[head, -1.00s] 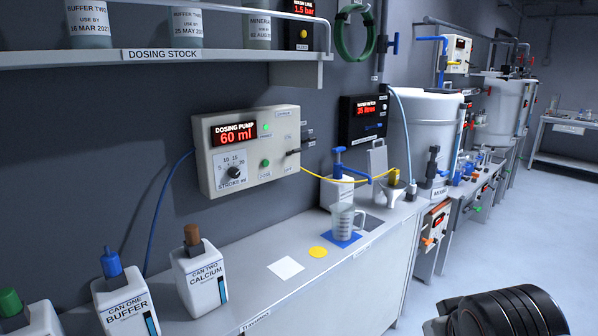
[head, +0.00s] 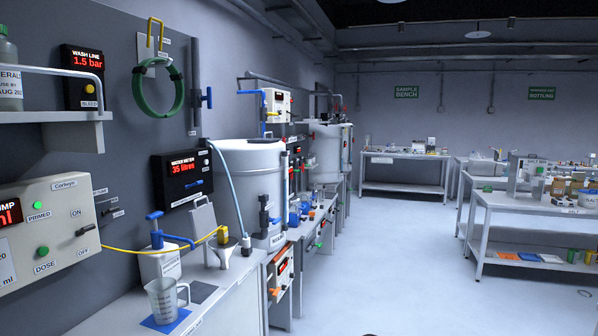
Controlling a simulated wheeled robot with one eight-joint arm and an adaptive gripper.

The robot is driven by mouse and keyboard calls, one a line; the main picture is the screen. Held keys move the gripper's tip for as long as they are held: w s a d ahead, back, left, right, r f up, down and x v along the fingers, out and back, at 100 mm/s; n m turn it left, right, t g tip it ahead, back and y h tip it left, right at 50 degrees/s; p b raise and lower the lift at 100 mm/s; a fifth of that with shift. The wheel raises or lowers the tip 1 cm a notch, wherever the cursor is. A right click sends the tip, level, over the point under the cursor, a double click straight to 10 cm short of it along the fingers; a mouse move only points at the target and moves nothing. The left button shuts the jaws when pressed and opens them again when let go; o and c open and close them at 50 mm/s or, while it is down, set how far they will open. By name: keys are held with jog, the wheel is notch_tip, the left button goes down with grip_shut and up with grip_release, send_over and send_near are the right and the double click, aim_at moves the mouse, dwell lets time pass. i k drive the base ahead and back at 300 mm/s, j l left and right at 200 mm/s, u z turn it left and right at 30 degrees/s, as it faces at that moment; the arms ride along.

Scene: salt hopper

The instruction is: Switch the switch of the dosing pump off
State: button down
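The dosing pump (head: 60,222) is a pale box on the wall at the left edge, cut off by the frame. Its red display shows only the end of its reading. The switch (head: 85,230) is a small dark lever on the right part of its face, between an ON label above and an OFF label below. I cannot tell for sure which way it is set. A green lamp marked PRIMED and a green DOSE button (head: 42,252) sit to its left. My gripper is not in view; only a sliver of something dark shows at the bottom edge.
A measuring jug (head: 164,300) stands on a blue mat below. A water meter (head: 182,178) and a white tank (head: 247,190) are further right. The floor (head: 395,270) in the middle is clear.

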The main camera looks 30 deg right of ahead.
aim_at(88, 228)
jog(key=i+l, duration=0.15)
jog(key=l, duration=0.25)
jog(key=i+l, duration=0.15)
jog(key=l, duration=0.25)
jog(key=i+l, duration=0.1)
jog(key=l, duration=0.3)
jog(key=i+l, duration=0.15)
jog(key=l, duration=0.25)
jog(key=i+l, duration=0.15)
jog(key=l, duration=0.25)
jog(key=i+l+z, duration=0.1)
jog(key=l, duration=0.3)
jog(key=i+l, duration=0.2)
jog(key=l, duration=0.2)
jog(key=u, duration=2.05)
jog(key=i+l, duration=0.2)
jog(key=i, duration=0.3)
jog(key=i+l, duration=0.15)
jog(key=i, duration=0.35)
